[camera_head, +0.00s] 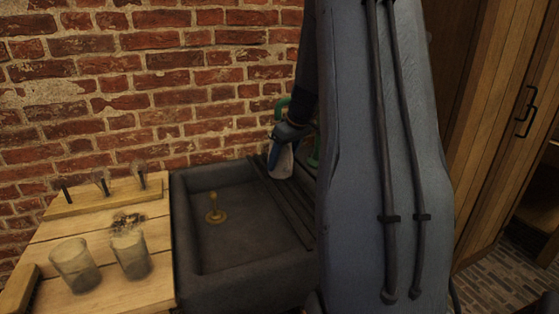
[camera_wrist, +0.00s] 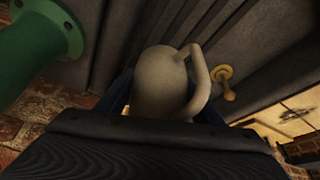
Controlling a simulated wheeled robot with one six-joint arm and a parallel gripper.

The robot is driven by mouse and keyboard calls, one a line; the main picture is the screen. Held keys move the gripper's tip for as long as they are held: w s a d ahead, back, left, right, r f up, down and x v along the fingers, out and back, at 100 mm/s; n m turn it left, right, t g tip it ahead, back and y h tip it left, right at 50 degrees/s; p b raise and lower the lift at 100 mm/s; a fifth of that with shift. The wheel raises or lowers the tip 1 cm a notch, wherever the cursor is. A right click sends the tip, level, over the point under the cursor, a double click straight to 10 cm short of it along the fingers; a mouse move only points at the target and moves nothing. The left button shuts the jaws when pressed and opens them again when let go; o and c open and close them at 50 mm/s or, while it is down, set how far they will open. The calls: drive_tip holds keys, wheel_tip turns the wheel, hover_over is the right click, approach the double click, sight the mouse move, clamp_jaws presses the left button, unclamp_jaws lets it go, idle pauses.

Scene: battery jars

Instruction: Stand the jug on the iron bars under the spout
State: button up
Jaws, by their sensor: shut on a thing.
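The pale jug (camera_head: 281,161) is in my gripper (camera_head: 287,136), over the iron bars (camera_head: 285,208) at the right side of the stone sink. In the wrist view the jug (camera_wrist: 160,82) fills the middle, with its looped handle to the right. My gripper (camera_wrist: 165,105) is shut on the jug's body; its fingers are mostly hidden. The bars (camera_wrist: 107,40) run behind the jug there. I cannot tell whether its base touches them. The green spout (camera_head: 282,106) rises just behind my gripper, partly hidden, and shows large at upper left in the wrist view (camera_wrist: 40,45).
The dark stone sink (camera_head: 185,245) has a brass upright piece (camera_head: 215,210) in its basin. A wooden board (camera_head: 95,235) at left holds two glass jars (camera_head: 75,264) (camera_head: 130,255) and a small rack (camera_head: 105,195). The brick wall (camera_head: 150,90) is close behind. My arm hides the right side.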

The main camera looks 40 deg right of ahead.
drive_tip(key=shift+w+a+f, duration=0.15)
drive_tip(key=shift+w+f, duration=0.3)
drive_tip(key=shift+w, duration=0.2)
drive_tip(key=shift+f, duration=0.25)
drive_tip(key=shift+f, duration=0.15)
drive_tip(key=o, duration=1.3)
drive_tip(key=b+v, duration=0.1)
drive_tip(key=v, duration=1.1)
